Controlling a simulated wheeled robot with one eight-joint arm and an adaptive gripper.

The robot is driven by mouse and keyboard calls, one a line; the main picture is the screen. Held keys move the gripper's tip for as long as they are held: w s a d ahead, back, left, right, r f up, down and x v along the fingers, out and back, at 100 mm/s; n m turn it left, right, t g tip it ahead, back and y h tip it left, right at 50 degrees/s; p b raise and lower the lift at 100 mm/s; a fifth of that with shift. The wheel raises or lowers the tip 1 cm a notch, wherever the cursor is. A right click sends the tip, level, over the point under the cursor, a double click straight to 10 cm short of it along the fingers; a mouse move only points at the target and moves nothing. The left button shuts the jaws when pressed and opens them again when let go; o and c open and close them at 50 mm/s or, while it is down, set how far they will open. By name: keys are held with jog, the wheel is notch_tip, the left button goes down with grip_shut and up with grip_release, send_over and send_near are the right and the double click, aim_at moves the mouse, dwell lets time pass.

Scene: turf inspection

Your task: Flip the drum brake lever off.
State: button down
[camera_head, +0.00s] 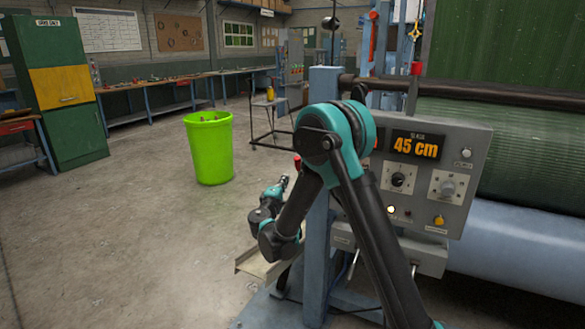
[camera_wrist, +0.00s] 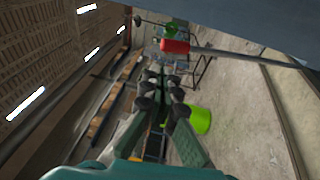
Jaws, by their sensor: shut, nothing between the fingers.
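A lever with a red cylindrical knob (camera_wrist: 175,46) and a long grey shaft (camera_wrist: 240,55) shows in the wrist view, beside my gripper (camera_wrist: 162,76). In the head view a red knob (camera_head: 297,162) shows just above my gripper (camera_head: 284,182), left of the blue post; my arm hides its shaft. I take these as the same lever. My gripper is shut and empty, with a visible gap to the knob in the wrist view. Another red-topped lever (camera_head: 416,69) stands upright above the control panel (camera_head: 472,150). No label tells which is the drum brake lever.
The blue post (camera_head: 324,90) stands close to my arm. The panel has a 45 cm display (camera_head: 416,146), knobs and buttons. The large green roll (camera_head: 535,150) is at right. A lime bin (camera_head: 209,147) stands on open floor at left, and also shows in the wrist view (camera_wrist: 200,120).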

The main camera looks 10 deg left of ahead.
jog(key=w+d+r, duration=0.1)
jog(key=w+d, duration=0.1)
jog(key=w, duration=1.1)
jog(key=shift+w+r, duration=0.25)
jog(key=shift+r, duration=0.05)
jog(key=shift+d, duration=0.1)
jog(key=shift+g, duration=0.7)
jog(key=w, duration=0.2)
jog(key=w+d+r, duration=0.1)
jog(key=w, duration=0.1)
jog(key=w+d+r, duration=0.1)
jog(key=shift+w+r, duration=0.1)
jog(key=shift+w, duration=0.3)
jog(key=shift+s, duration=0.1)
